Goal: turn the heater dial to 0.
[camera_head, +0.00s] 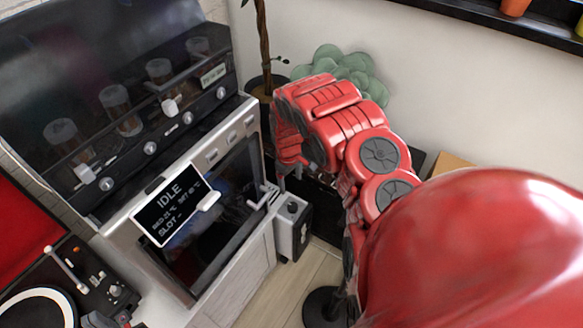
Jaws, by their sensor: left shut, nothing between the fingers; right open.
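A small grey box (289,232) with a black round knob (292,207) stands at the right front corner of the oven-like cabinet. It may be the heater with its dial; no marks on the knob can be read. My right gripper (282,180) points down just above the box, apart from the knob as far as I can see. Its red wrist hides most of it; it is open. A grey piece at the bottom left edge seems to be my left gripper (100,321), mostly cut off, shut and empty.
The cabinet (258,222) has a glass door and a white-framed display (172,206) reading IDLE. Above it, a dark panel (129,166) carries several knobs. A turntable (62,298) is at lower left. Some floor (283,287) is free.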

